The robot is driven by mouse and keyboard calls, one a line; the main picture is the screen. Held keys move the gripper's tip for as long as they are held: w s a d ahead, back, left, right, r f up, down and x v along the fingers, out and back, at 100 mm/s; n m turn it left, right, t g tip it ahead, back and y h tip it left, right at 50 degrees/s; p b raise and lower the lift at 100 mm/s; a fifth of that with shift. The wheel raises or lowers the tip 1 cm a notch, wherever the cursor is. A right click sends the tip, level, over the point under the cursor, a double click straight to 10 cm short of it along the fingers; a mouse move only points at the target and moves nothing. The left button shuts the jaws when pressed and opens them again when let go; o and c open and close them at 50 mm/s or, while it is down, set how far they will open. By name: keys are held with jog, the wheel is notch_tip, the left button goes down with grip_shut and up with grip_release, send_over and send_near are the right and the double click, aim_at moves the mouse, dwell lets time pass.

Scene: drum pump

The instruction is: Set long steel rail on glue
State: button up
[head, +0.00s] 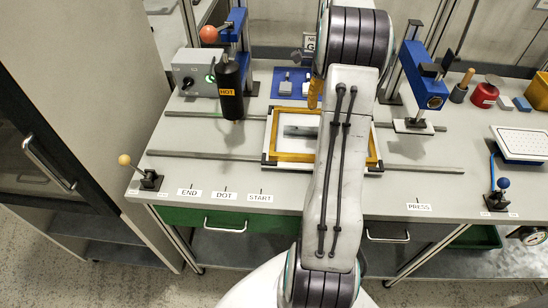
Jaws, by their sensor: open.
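A yellow-edged frame (268,128) lies on the bench, partly covered by my arm. Inside it, a dark grey flat piece (298,131) lies on a pale surface; its right end is hidden. I cannot tell whether this piece is the long steel rail, and no glue can be made out. A blue pad (277,78) behind the frame carries small metal-coloured parts (285,88). A black tool marked HOT (231,92) hangs left of the frame. My gripper is hidden behind my arm, so its jaws and anything between them do not show.
Long metal strips (205,155) run across the bench. A control box (195,72) and a lever with a beige knob (148,178) stand left. A blue press (425,85), cups (484,95), a white tray (520,142) and a blue-knobbed lever (500,195) stand right.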

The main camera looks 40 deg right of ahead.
jog(key=s+a+r+n+t, duration=0.15)
jog(key=a+r+n, duration=0.35)
jog(key=a, duration=0.5)
jog(key=s+a+r+n, duration=0.2)
jog(key=a+r+n, duration=0.1)
jog(key=a+n, duration=0.55)
jog(key=s+a+f+n+t, duration=0.2)
jog(key=s+a+n, duration=0.9)
jog(key=s+a, duration=0.2)
jog(key=shift+a+n, duration=0.35)
jog(key=shift+a, duration=0.05)
jog(key=shift+w+d, duration=0.1)
jog(key=shift+d, duration=0.05)
